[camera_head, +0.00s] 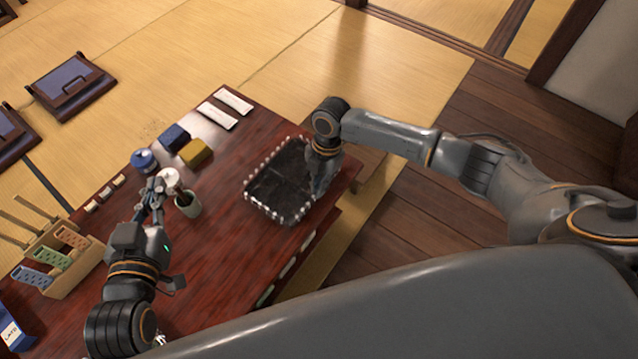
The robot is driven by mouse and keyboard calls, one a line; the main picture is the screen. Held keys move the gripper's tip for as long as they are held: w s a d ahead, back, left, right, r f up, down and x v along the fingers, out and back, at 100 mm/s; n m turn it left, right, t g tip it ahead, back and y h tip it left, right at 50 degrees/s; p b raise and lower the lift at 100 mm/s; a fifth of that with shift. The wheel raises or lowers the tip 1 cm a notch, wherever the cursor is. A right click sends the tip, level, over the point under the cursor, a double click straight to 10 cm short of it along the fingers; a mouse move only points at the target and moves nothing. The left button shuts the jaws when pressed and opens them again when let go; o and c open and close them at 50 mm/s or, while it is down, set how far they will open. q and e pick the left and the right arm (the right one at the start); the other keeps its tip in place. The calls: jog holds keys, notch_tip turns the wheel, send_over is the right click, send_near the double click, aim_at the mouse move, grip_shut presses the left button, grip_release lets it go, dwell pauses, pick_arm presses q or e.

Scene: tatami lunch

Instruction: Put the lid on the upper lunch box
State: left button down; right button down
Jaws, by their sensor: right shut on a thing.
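A dark, glossy rectangular piece (278,182) with a pale beaded rim is at the right end of the reddish-brown table. I cannot tell whether it is the lid alone or the lid over a lunch box, and no separate upper box is clear. My right gripper (316,190) is at its right edge, shut on it, with the fingertips partly hidden.
A blue box (174,137), a yellow box (196,153) and a round blue container (144,160) stand near the far edge. Two white strips (218,116) lie behind them. A wooden rack (62,262) stands at left. The table (232,225) is bare between the cup and dark piece.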

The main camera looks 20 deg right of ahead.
jog(key=c, duration=0.9)
grip_release()
jog(key=shift+o, duration=0.2)
